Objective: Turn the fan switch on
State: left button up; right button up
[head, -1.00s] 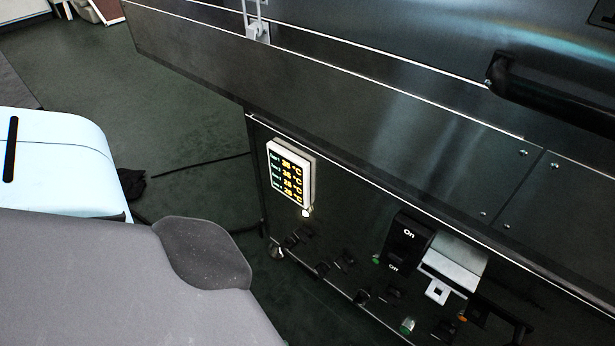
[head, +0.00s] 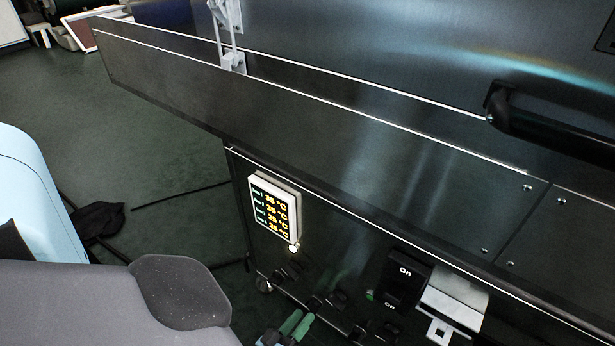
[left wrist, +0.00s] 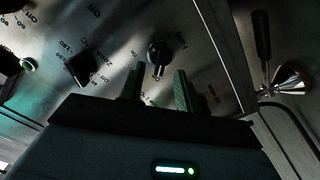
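My left gripper (head: 290,328) shows at the bottom edge of the head view, with green fingertips in front of the dryer's control panel (head: 340,255). In the left wrist view its two fingers (left wrist: 157,90) stand apart with nothing between them. A black rotary knob (left wrist: 159,54) on the panel lies just beyond the gap, and I see no clear contact. Another black knob (left wrist: 82,70) is to its left. The printed labels appear upside down and are hard to read, so I cannot tell which knob is the fan switch. My right gripper is out of view.
A lit temperature display (head: 273,212) sits above the knobs. A large black On/Off switch (head: 401,284) is to the right, beside a light metal bracket (head: 452,300). The dryer's overhanging ledge (head: 330,130) juts out above. A silver conical part (left wrist: 292,79) is at the right in the wrist view.

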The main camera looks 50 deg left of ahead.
aim_at(308, 309)
pick_arm(q)
jog(key=shift+b+x, duration=0.3)
jog(key=shift+x, duration=1.25)
jog(key=c, duration=0.6)
